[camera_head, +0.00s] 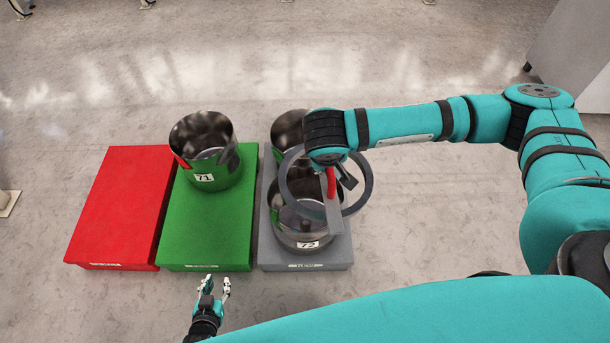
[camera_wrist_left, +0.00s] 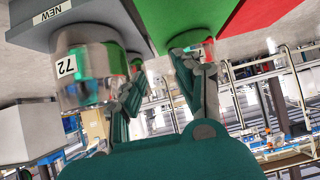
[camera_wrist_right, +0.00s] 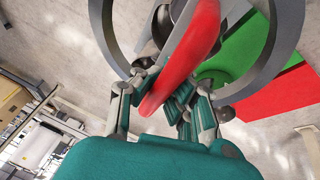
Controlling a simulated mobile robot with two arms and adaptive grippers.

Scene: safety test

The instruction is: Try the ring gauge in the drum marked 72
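The drum marked 72 (camera_head: 308,245) is a shiny metal drum at the front of the grey block. It also shows in the left wrist view (camera_wrist_left: 70,88). The ring gauge (camera_head: 286,186) is a wide grey ring with a red handle (camera_head: 331,182). In the head view it overlaps the drum's mouth and looks held above it; the exact gap cannot be told. My right gripper (camera_head: 345,178) is shut on the red handle, which also shows in the right wrist view (camera_wrist_right: 180,65). My left gripper (camera_head: 215,284) is open and empty, in front of the green block.
A drum marked 71 (camera_head: 222,170) stands on the green block (camera_head: 205,235). Another metal drum (camera_head: 287,127) stands behind drum 72, partly hidden by my right arm. The grey block (camera_head: 345,256) carries both. The red block (camera_head: 120,205) at the left is bare.

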